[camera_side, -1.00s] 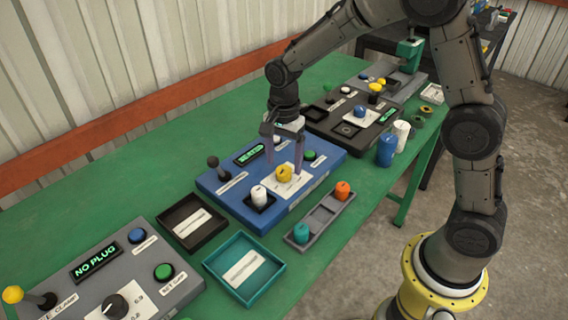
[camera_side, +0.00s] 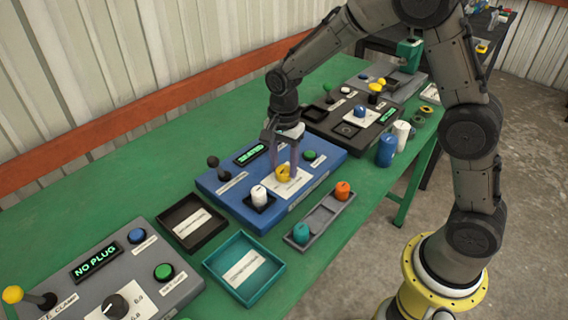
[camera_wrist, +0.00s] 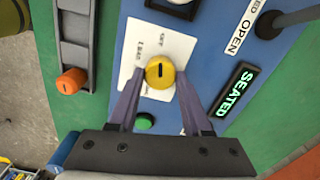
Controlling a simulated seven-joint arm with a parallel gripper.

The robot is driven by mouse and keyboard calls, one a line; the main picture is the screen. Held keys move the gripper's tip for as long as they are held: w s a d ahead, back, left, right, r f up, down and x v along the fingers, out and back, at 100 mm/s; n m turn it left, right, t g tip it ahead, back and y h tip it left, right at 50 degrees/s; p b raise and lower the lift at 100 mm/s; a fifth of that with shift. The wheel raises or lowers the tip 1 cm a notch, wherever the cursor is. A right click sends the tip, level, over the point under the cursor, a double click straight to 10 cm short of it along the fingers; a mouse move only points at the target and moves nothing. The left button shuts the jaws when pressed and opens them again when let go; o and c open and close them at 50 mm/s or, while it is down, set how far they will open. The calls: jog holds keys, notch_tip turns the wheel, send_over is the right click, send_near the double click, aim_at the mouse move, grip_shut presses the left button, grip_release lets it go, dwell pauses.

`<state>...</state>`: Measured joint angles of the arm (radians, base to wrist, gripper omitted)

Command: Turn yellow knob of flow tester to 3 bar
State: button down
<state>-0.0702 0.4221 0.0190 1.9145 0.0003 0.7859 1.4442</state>
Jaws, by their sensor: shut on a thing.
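The flow tester is a blue panel (camera_side: 225,182) on the green bench, with a lit display (camera_side: 251,154) that reads SEATED in the wrist view (camera_wrist: 236,92). Its yellow knob (camera_side: 283,174) stands on a white scale plate (camera_side: 296,187). In the wrist view the knob (camera_wrist: 160,72) shows a short dark pointer mark; "OFF" and "1 BAR" are partly legible on the plate, and I cannot read a 3 bar mark. My gripper (camera_side: 283,169) points down with its fingers shut on the knob's two sides; the fingertips also show in the wrist view (camera_wrist: 159,78).
On the blue panel are a white plug (camera_side: 259,194) in a black socket, a dark lever (camera_side: 213,163) and a green button (camera_side: 310,156). A grey tray (camera_side: 322,216) with orange and teal pieces lies in front. Other panels stand on both sides.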

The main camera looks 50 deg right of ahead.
jog(key=shift+n, duration=0.4)
jog(key=n, duration=0.3)
jog(key=shift+n, duration=0.4)
jog(key=n, duration=0.3)
jog(key=shift+w+r+n, duration=0.1)
jog(key=shift+n, duration=0.2)
jog(key=n, duration=0.3)
jog(key=shift+n, duration=0.3)
jog(key=n, duration=0.3)
jog(key=shift+n, duration=0.3)
jog(key=n, duration=0.7)
jog(key=shift+a, duration=0.1)
jog(key=n, duration=0.3)
jog(key=shift+n, duration=2.3)
